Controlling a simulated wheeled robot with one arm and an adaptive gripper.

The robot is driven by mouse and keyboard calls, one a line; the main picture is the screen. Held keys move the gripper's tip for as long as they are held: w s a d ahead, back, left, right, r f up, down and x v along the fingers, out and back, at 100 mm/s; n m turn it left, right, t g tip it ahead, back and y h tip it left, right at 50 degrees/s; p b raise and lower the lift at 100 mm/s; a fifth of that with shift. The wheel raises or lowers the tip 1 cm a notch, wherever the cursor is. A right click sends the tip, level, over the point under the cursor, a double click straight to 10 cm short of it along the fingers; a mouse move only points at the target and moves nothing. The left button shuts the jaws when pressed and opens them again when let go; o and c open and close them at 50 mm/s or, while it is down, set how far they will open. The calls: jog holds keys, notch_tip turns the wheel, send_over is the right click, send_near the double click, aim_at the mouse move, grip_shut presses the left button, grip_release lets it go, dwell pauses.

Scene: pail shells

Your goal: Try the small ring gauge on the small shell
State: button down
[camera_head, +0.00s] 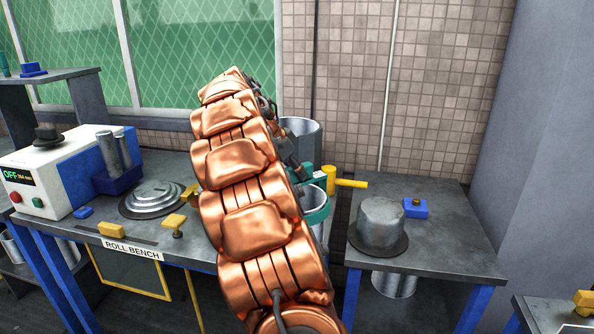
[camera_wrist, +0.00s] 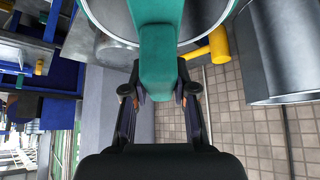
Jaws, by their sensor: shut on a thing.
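My gripper (camera_wrist: 160,88) is shut on the teal handle (camera_wrist: 160,55) of a ring gauge. In the head view the teal ring (camera_head: 318,214) is partly hidden behind my arm. It appears to lie around a grey metal shell (camera_head: 322,232), whose rim shows inside the ring at the top of the wrist view. I cannot tell how closely it fits or whether it is level. A wider grey open shell (camera_head: 302,130) stands behind, partly hidden by my arm. My gripper is hidden in the head view.
The right bench (camera_head: 450,245) holds a grey cylinder on a dark disc (camera_head: 380,225) and a blue block (camera_head: 415,208). The roll bench (camera_head: 75,232) holds stacked discs (camera_head: 155,197), yellow-handled pieces and a white-and-blue machine (camera_head: 60,180).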

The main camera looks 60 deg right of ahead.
aim_at(297, 180)
jog(key=shift+f+b, duration=1.2)
jog(key=shift+f, duration=0.35)
jog(key=shift+r, duration=0.2)
dwell(0.5)
